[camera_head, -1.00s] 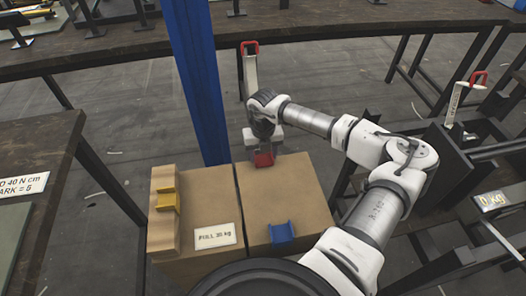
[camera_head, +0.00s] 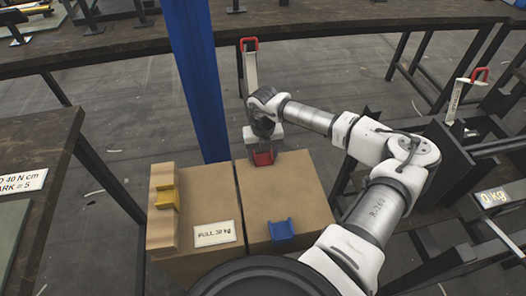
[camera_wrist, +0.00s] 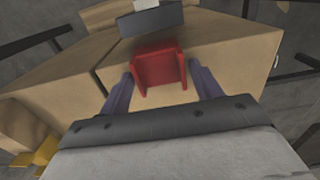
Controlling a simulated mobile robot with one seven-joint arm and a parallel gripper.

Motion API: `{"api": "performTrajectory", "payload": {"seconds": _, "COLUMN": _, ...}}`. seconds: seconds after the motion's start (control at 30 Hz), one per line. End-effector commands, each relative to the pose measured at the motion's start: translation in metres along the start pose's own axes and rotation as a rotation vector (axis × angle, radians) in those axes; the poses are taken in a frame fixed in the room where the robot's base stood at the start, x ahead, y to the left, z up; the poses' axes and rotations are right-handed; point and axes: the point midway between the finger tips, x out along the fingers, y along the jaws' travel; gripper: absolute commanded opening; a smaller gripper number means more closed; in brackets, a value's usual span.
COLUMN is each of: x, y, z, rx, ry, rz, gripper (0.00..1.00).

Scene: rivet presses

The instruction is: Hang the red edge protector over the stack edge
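The red edge protector (camera_head: 263,158) is a small channel-shaped piece at the far edge of the right cardboard box (camera_head: 300,195). In the wrist view the red protector (camera_wrist: 160,68) lies between my gripper's two fingers. My gripper (camera_head: 265,145) is above the box's far end, and it also shows in the wrist view (camera_wrist: 161,72). Its fingers straddle the protector with a narrow gap seeming to show on each side, so it looks open. The protector's underside is hidden. A blue protector (camera_head: 281,230) sits on the same box, and a yellow one (camera_head: 165,197) on the left stack.
The left box (camera_head: 205,205) carries a 30 kg label (camera_head: 214,234). A blue post (camera_head: 198,80) stands just behind the boxes. A long dark bench (camera_head: 320,25) runs across the back. A red-handled tool (camera_head: 250,70) stands at that bench. Dark metal frames stand at right.

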Motion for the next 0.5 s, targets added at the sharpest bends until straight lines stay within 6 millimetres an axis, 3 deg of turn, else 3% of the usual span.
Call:
{"api": "performTrajectory", "payload": {"seconds": 0.1, "x": -0.0001, "y": 0.0, "z": 0.0, "rx": 0.0, "ry": 0.0, "rz": 0.0, "gripper": 0.79}}
{"api": "performTrajectory", "payload": {"seconds": 0.5, "x": -0.0095, "y": -0.0007, "z": 0.0006, "rx": 0.0, "ry": -0.002, "rz": -0.001, "gripper": 0.79}}
